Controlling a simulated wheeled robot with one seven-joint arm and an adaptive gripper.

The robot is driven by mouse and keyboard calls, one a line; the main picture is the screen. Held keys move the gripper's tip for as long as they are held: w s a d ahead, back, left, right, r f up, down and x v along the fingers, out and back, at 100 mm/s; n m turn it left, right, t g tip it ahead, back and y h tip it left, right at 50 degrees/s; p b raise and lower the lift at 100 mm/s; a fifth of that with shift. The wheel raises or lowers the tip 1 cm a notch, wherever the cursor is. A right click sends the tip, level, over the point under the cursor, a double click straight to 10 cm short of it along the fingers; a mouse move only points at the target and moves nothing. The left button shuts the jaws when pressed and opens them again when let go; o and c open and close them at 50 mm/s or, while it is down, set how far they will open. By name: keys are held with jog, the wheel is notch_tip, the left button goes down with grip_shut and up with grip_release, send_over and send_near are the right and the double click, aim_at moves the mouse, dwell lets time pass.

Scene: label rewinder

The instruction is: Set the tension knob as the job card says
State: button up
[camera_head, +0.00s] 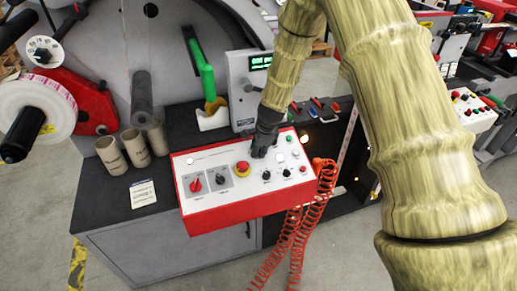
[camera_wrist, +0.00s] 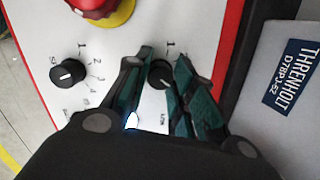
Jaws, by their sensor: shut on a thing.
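The control panel (camera_head: 222,201) is a white-topped box with a red frame. My gripper (camera_head: 260,150) points down at its far part, behind the red emergency stop (camera_head: 243,168). In the wrist view, my gripper's dark green fingers (camera_wrist: 163,84) are shut on a small black knob (camera_wrist: 160,75), one finger on each side. A "1" shows beside this knob; the rest of its scale is largely hidden. A second black knob (camera_wrist: 68,75) with a numbered scale stands apart to the left. A white card with print (camera_head: 143,194) lies left of the panel; its text is too small to read.
Cardboard cores (camera_head: 135,148) stand on the dark bench behind the card. A grey display unit (camera_head: 246,92) stands behind the panel. Coiled red cable (camera_head: 293,235) hangs at the panel's right front.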

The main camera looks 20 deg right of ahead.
jog(key=o, duration=1.1)
jog(key=shift+c, duration=0.2)
jog(key=shift+s+r, duration=0.1)
jog(key=shift+r, duration=0.5)
jog(key=v, duration=1)
jog(key=shift+s+r, duration=0.2)
jog(key=shift+r, duration=0.1)
jog(key=shift+d, duration=0.1)
